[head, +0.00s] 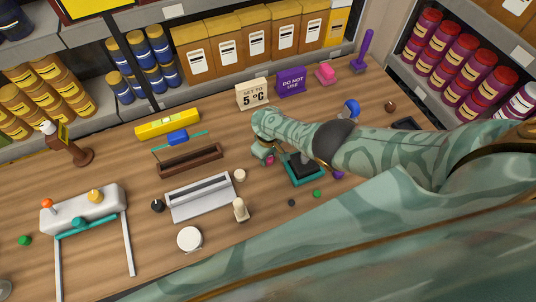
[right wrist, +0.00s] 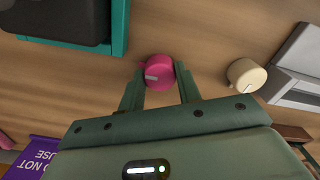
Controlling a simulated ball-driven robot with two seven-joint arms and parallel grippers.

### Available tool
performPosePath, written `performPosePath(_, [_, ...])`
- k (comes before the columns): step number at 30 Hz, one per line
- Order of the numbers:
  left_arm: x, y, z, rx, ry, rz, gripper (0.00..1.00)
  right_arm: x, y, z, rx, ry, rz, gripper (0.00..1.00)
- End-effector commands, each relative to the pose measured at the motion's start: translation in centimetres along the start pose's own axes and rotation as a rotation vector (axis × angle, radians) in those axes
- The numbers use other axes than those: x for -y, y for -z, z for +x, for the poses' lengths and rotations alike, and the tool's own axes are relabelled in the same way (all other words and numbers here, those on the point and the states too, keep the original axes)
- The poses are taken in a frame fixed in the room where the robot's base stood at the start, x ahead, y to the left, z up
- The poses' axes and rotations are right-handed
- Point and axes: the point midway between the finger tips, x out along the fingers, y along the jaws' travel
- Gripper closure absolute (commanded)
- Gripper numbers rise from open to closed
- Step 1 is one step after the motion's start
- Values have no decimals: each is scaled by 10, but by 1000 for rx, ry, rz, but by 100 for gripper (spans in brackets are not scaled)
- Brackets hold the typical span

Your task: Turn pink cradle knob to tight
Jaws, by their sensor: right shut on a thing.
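The pink knob (right wrist: 159,74) sits between the two fingertips of my right gripper (right wrist: 158,82) in the right wrist view. The gripper is shut on it, and the knob has a pale grey mark on its side. In the head view the knob (head: 269,160) shows as a small pink spot beside my right gripper (head: 264,154), partly hidden by it. The teal cradle (head: 316,180) with a black block on it lies just right of the knob; its teal edge (right wrist: 118,40) also shows in the right wrist view. My left gripper is not in view.
A cream knob (head: 240,175) stands left of the pink one. A grey tray (head: 203,213) and a grey device (head: 80,210) lie further left. A sign reading "5 °C" (head: 252,94) and a purple "DO NOT USE" sign (head: 291,81) stand behind.

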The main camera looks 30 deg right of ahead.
Motion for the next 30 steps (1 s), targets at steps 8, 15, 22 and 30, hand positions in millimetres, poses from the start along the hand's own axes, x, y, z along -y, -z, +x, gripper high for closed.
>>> performPosePath(8, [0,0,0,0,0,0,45,1,-1,1,1,3,13,89])
performPosePath(15, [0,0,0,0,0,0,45,1,-1,1,1,3,13,52])
performPosePath(22, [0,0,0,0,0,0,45,0,0,0,0,1,11,45])
performPosePath(30, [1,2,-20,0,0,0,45,0,0,-21,-1,1,10,45])
